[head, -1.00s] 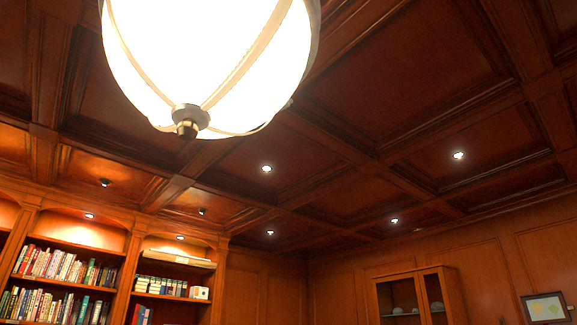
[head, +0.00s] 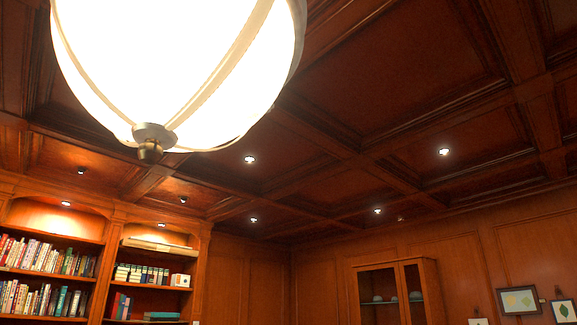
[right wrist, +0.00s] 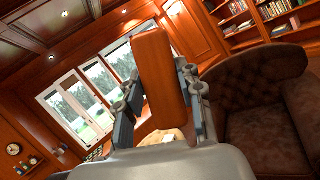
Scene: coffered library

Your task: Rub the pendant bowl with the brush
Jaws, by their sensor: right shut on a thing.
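The pendant bowl (head: 180,60) is a large glowing white glass bowl with pale ribs and a metal finial underneath. It hangs at the upper left of the head view, its top cut off by the frame edge. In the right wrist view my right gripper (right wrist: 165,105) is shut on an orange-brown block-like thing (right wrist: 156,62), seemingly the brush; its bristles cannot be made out. The bowl does not show in the right wrist view, and no gripper shows in the head view, so the distance between brush and bowl cannot be told.
Bookshelves (head: 50,250) stand at the left and a glass-fronted cabinet (head: 395,292) at the back wall. The coffered ceiling (head: 400,70) has small spotlights. The right wrist view shows a brown tufted leather seat (right wrist: 262,100) at the right and windows (right wrist: 80,105) at the left.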

